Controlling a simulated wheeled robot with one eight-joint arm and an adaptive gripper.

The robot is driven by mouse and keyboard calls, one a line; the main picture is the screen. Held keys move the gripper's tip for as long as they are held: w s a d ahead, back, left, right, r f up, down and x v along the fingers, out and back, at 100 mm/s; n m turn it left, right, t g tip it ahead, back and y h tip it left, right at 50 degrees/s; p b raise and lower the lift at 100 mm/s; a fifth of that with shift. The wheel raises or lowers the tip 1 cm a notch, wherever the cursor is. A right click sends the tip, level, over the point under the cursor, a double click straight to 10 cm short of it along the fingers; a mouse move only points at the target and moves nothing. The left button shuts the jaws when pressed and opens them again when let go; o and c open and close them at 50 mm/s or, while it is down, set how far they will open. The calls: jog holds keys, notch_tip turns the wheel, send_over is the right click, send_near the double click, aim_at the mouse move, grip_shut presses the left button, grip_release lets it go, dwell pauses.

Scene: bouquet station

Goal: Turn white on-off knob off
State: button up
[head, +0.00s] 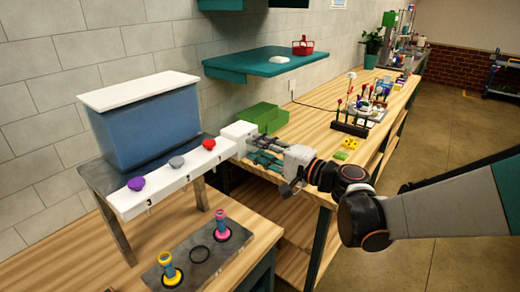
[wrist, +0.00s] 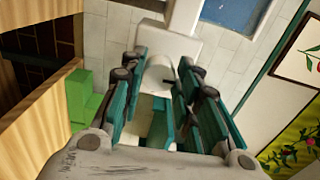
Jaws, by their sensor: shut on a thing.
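The white on-off knob (wrist: 160,74) shows in the wrist view as a pale rounded piece on the front of a white box (wrist: 165,45). My gripper (wrist: 160,82) has its teal fingers on both sides of the knob and is shut on it. In the head view the white box (head: 239,132) is at the right end of the white knob panel (head: 170,185). My gripper (head: 258,148) reaches it from the right, and its fingers hide the knob there. I cannot tell which way the knob is turned.
The panel also has purple (head: 136,183), grey (head: 177,162) and red (head: 209,144) knobs, below a blue tank (head: 145,125). A dark plate (head: 200,257) with small pieces lies in front. A teal shelf (head: 265,62) hangs above.

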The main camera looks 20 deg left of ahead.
jog(key=o, duration=1.1)
jog(key=shift+c, duration=0.2)
jog(key=v, duration=1.2)
jog(key=shift+s+f, duration=0.1)
jog(key=shift+s, duration=0.05)
jog(key=s+d+f+n+h, duration=0.2)
jog(key=s+d+h, duration=0.6)
jog(key=d, duration=0.4)
jog(key=s+d+f+n+h, duration=0.2)
jog(key=s+d+f+h, duration=0.3)
jog(key=d, duration=0.8)
jog(key=s+h, duration=0.3)
jog(key=s, duration=0.2)
jog(key=shift+d+f+h, duration=0.3)
jog(key=shift+d+f, duration=0.05)
